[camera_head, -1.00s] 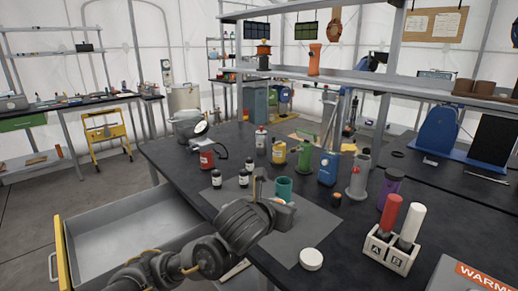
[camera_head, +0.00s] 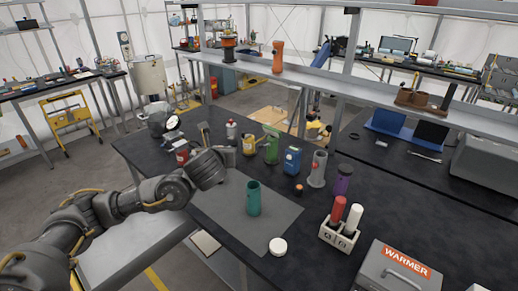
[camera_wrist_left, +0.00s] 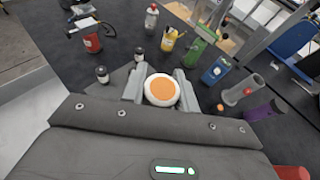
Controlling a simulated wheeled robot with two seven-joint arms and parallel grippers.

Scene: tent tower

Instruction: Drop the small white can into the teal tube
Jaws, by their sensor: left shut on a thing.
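The teal tube (camera_head: 253,198) stands upright and open at the top on the grey mat (camera_head: 220,205). My left gripper (camera_wrist_left: 160,88) is shut on the small white can (camera_wrist_left: 161,91), a round white thing with an orange end face, seen between the two fingers in the left wrist view. In the head view my left wrist is up and to the left of the tube, apart from it; it hides the fingers and the can. The tube cannot be made out in the left wrist view. My right gripper is not in view.
Behind the mat stand a yellow cup (camera_head: 249,145), green bottle (camera_head: 271,146), blue container (camera_head: 292,160) and grey cylinder (camera_head: 318,168). A white disc (camera_head: 278,246) lies near the front edge. A rack (camera_head: 341,235) and a grey warmer (camera_head: 392,272) stand at right.

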